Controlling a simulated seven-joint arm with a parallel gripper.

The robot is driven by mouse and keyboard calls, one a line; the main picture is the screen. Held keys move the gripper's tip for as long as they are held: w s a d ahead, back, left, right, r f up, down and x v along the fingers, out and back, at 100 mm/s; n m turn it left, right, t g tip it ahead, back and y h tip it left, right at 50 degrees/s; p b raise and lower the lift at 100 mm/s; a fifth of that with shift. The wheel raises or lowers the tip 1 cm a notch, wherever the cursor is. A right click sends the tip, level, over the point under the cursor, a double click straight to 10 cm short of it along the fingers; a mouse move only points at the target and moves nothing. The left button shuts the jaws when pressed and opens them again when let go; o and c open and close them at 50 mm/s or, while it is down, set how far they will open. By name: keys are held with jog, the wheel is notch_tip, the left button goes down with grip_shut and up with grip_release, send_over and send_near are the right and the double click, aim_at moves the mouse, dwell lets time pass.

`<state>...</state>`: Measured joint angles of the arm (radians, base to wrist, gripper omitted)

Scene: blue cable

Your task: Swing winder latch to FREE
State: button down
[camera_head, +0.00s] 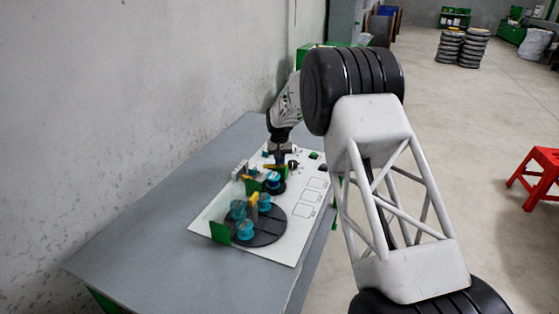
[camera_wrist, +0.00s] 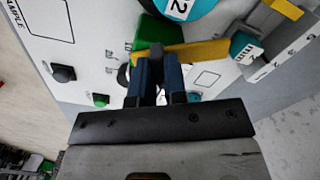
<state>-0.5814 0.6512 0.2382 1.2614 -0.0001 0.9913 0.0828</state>
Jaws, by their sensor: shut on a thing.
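The winder latch appears to be the ochre bar (camera_wrist: 205,50) in the wrist view, lying across the upper middle of the white board. My gripper (camera_wrist: 157,62) has its two dark blue fingers shut on the bar near its left part; a small dark piece shows between the fingertips. The fingers hide part of the bar. In the head view my gripper (camera_head: 281,160) points down at the far part of the board, and the contact is too small to make out. I cannot read a FREE mark.
The white board (camera_head: 283,251) lies on a grey table (camera_head: 130,255) beside a wall. A dark round plate (camera_head: 262,235) with teal spools is nearer. In the wrist view, a green block (camera_wrist: 150,32), a teal disc (camera_wrist: 182,8) and a dark knob (camera_wrist: 64,73) stand close by.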

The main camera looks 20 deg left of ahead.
jog(key=m, duration=0.5)
jog(key=shift+m, duration=0.4)
jog(key=c, duration=1.2)
grip_release()
jog(key=shift+o, duration=0.2)
jog(key=shift+r, duration=0.15)
jog(key=shift+r, duration=3.8)
jog(key=shift+d, duration=0.1)
